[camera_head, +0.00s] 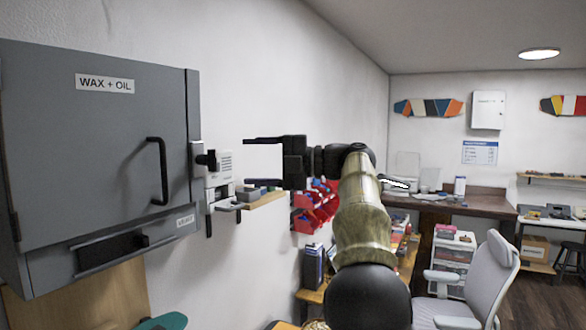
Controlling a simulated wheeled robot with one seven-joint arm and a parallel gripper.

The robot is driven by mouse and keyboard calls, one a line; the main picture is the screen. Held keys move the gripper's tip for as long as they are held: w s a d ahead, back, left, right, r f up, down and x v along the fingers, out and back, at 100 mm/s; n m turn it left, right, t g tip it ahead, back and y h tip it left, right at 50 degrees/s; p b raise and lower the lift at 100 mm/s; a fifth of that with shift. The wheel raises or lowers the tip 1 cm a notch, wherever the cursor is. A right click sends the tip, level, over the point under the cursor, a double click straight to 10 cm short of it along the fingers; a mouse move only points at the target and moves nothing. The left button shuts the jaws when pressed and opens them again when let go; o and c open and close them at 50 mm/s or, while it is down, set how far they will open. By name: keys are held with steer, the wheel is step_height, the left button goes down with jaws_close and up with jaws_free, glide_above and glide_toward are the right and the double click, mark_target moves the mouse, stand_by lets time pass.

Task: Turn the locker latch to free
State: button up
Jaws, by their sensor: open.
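A grey wall locker (85,150) labelled WAX + OIL fills the left, with its door closed. A black bar handle (160,172) is on the door. A small black latch knob (206,160) sits on a pale plate (197,178) at the locker's right edge. Its turn position is too small to tell. My gripper (262,148) is open and empty, to the right of the latch and apart from it, its two fingers pointing left. My arm reaches up from the bottom middle.
Pale boxes and a small wall shelf (267,200) are just right of the latch, behind and below my gripper. Red bins (315,208) hang lower on the wall. A grey chair (490,280) and a desk (470,204) are at the right. The air between gripper and latch looks clear.

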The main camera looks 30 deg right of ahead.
steer(key=v, duration=0.7)
steer(key=shift+s+d, duration=0.25)
steer(key=shift+s, duration=0.1)
